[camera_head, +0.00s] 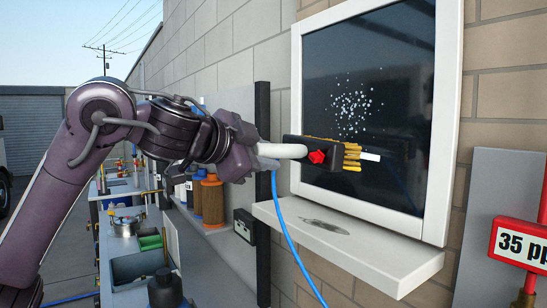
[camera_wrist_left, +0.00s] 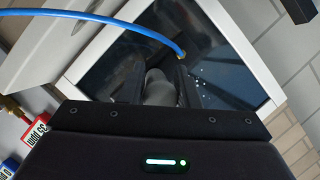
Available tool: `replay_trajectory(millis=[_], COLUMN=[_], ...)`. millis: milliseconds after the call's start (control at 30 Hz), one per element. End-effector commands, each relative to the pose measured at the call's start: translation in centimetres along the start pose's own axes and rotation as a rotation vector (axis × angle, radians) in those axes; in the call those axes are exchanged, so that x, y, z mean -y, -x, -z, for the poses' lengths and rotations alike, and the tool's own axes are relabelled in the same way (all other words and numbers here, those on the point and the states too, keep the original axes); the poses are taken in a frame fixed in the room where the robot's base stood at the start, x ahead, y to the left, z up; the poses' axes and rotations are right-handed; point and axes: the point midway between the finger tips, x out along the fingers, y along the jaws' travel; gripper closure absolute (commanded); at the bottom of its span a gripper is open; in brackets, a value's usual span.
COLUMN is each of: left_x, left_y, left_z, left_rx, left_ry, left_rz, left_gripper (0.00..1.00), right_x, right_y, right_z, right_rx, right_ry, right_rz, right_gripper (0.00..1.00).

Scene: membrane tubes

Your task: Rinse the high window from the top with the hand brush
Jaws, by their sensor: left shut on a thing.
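The high window (camera_head: 390,90) has dark glass in a white frame on the brick wall, with a white sill (camera_head: 345,245) below. A patch of white specks (camera_head: 355,105) shows on the upper middle of the glass. My left gripper (camera_head: 258,150) is shut on the white handle of the hand brush (camera_head: 320,153). The brush has a dark head, a red part and yellow bristles, and is held level in front of the lower glass. I cannot tell whether the bristles touch it. In the left wrist view the window (camera_wrist_left: 215,75) is seen past the gripper (camera_wrist_left: 160,90). My right gripper is not in view.
A blue hose (camera_head: 287,230) hangs from the brush handle past the sill; it also crosses the left wrist view (camera_wrist_left: 100,18). A red "35 pp" sign (camera_head: 520,245) stands at the right. A cluttered bench (camera_head: 140,250) and orange-brown canisters (camera_head: 212,200) are at the lower left.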

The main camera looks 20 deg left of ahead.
Motion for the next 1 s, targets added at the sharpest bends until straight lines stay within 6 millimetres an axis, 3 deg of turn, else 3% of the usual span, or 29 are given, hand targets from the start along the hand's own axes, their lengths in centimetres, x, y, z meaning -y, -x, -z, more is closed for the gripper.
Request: replay_trajectory(millis=[700, 1000], left_x=[0.3, 0.2], left_y=[6.0, 6.5], left_z=[-2.2, -2.4], left_rx=[-0.007, -0.008], left_ry=[0.002, 0.002], left_rz=[0.011, 0.008], left_gripper=[0.93, 0.93], right_x=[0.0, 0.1], right_y=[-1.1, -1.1], right_z=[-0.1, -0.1], right_rx=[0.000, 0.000], right_ry=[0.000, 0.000], right_rz=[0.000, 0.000], right_gripper=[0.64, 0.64])
